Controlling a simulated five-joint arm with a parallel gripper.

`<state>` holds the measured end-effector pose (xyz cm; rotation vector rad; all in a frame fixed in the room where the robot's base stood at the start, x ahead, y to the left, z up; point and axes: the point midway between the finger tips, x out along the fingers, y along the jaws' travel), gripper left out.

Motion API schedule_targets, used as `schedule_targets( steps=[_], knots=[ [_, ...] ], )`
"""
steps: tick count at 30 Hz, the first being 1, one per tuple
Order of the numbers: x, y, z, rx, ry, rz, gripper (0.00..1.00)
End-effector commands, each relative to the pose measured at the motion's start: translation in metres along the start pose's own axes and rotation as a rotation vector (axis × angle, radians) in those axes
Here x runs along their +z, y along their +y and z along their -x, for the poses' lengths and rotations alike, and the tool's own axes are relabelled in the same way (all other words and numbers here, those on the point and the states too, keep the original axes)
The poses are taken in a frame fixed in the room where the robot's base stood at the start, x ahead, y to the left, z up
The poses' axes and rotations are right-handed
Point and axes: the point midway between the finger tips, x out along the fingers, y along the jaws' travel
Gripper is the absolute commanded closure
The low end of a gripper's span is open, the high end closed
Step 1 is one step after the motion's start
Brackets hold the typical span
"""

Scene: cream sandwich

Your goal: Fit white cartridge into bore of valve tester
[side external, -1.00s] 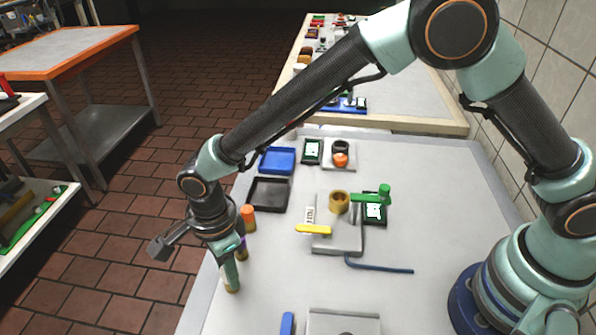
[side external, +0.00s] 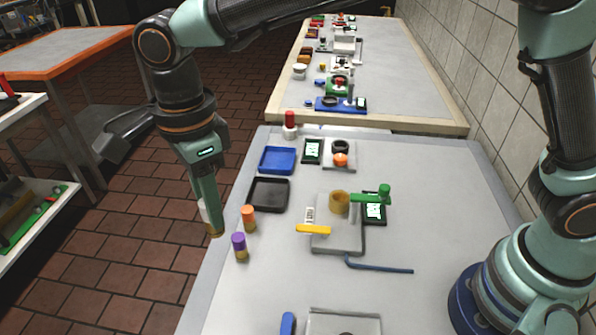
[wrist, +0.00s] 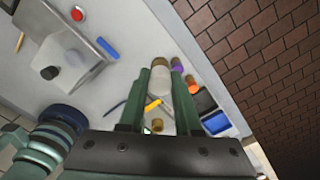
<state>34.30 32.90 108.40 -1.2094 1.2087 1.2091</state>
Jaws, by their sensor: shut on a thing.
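My gripper (side external: 210,218) is shut on the white cartridge (side external: 203,211), which has a brass-coloured end. It holds the cartridge in the air at the left edge of the table, left of the orange-topped cylinder. In the wrist view the cartridge (wrist: 161,80) sits between the two green fingers (wrist: 162,88). The valve tester (side external: 325,243) is a grey plate on the table to the right, with an upright brass bore (side external: 339,203), a green handle (side external: 370,197) and a yellow lever (side external: 313,229). The cartridge is well apart from the bore. The bore's inside is hard to make out.
An orange-topped cylinder (side external: 248,217) and a purple-topped cylinder (side external: 239,246) stand near the left table edge. A black tray (side external: 269,208) and a blue tray (side external: 277,160) lie behind them. A blue rod (side external: 380,267) lies in front of the tester.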

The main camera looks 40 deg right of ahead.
Motion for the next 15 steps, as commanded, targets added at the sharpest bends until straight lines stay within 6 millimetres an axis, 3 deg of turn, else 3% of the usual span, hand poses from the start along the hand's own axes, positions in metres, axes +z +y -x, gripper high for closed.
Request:
schedule_targets(
  steps=[3, 8, 11, 15],
  knots=[
    [0.0, -0.001, 0.02, -0.002, -0.002, 0.0, 1.0],
    [-0.004, -0.002, 0.034, -0.001, -0.001, -0.006, 1.0],
    [-0.02, -0.009, 0.04, -0.001, -0.001, -0.03, 1.0],
    [-0.069, -0.025, 0.049, -0.002, -0.001, -0.098, 1.0]
  ],
)
